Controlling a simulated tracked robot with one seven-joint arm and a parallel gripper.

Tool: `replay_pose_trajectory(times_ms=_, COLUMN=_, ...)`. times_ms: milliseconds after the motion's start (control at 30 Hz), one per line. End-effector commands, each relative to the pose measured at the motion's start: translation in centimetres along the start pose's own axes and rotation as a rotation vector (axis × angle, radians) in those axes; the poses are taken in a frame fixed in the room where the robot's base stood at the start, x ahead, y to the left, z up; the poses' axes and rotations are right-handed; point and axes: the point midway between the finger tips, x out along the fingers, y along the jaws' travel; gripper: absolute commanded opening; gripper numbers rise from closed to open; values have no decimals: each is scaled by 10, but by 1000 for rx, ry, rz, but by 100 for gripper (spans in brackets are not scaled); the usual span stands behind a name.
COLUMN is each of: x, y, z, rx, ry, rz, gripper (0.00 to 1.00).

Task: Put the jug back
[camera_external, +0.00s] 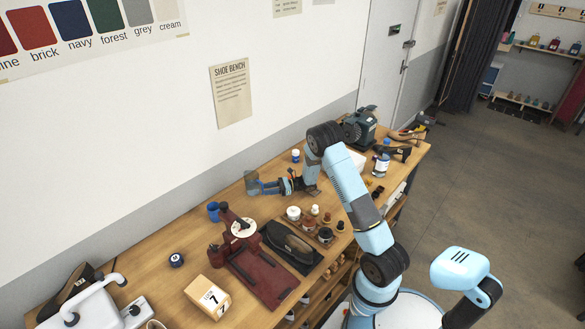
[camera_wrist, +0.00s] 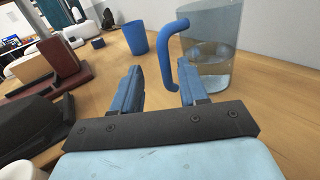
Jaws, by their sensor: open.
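The clear jug (camera_wrist: 212,48) with a blue handle (camera_wrist: 175,55) stands on the bench at the upper right of the wrist view. In the external view the jug (camera_external: 251,183) is small, just beyond the fingertips. My gripper (camera_wrist: 160,85) is open, its two blue fingers apart, with no object held. The handle lies ahead of the gap, close to the right finger; I cannot tell whether they touch. In the external view my gripper (camera_external: 264,187) reaches left, low over the bench.
A blue cup (camera_wrist: 136,37) stands beyond the fingers, also seen in the external view (camera_external: 213,211). A dark red press (camera_external: 242,240), a black shoe (camera_external: 290,243) and small jars (camera_external: 325,235) crowd the bench's front side. Bare wood (camera_external: 170,225) lies along the wall.

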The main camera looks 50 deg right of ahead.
Motion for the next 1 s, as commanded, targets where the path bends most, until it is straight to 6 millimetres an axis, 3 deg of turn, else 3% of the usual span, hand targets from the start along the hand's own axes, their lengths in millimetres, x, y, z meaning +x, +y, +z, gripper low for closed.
replay_pose_trajectory(times_ms=100, x=-24, y=-1, z=0, rx=0, ry=0, rz=-4, gripper=43)
replay_pose_trajectory(times_ms=300, x=-53, y=-1, z=0, rx=0, ry=0, rz=-2, gripper=43)
replay_pose_trajectory(times_ms=567, x=-66, y=3, z=5, rx=-10, ry=6, rz=12, gripper=43)
replay_pose_trajectory(times_ms=767, x=-49, y=38, z=42, rx=-100, ry=64, rz=125, gripper=43)
replay_pose_trajectory(times_ms=1000, x=-35, y=108, z=96, rx=-290, ry=188, rz=332, gripper=43)
